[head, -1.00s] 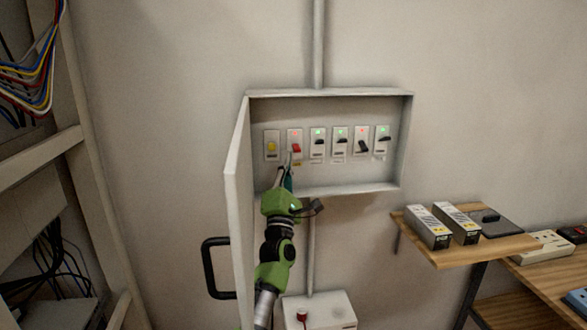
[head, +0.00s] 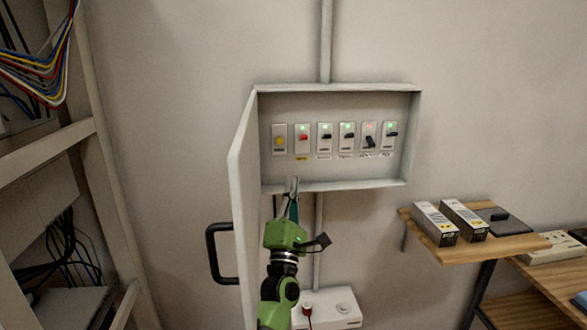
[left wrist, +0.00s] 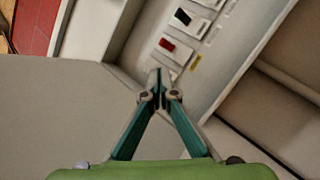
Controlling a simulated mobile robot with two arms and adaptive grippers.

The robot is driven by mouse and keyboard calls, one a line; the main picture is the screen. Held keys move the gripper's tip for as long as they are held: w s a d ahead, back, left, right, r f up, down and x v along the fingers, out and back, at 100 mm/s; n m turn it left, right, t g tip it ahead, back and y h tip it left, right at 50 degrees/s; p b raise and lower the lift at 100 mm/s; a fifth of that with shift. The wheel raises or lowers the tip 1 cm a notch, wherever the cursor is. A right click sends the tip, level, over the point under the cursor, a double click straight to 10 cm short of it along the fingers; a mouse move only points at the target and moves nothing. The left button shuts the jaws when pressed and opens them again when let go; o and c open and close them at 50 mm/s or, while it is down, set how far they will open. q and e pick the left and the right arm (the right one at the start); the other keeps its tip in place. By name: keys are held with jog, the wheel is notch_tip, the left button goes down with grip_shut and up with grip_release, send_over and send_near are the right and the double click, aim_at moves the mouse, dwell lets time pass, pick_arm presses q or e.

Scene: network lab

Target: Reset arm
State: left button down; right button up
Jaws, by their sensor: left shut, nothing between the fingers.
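An open wall box (head: 340,89) holds a row of switches, with its door (head: 243,190) swung out to the left. The red-lever switch (head: 303,138) is second from the left and has a green light above its lever. My left gripper (head: 293,181) is shut and empty at the box's lower edge, below the red switch and apart from it. In the left wrist view its closed fingertips (left wrist: 160,77) point toward the switch row, and the red lever (left wrist: 167,45) shows just beyond them. My right gripper is not in view.
A yellow button (head: 279,141) is at the row's left end. A black-lever switch (head: 369,138) shows a red light with its lever down. The door handle (head: 217,252) juts left. A cable rack stands far left, a wooden shelf (head: 500,248) at right, and a white box (head: 345,318) below.

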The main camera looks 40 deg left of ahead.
pick_arm(q)
jog(key=shift+v, duration=0.95)
jog(key=shift+w+d, duration=0.15)
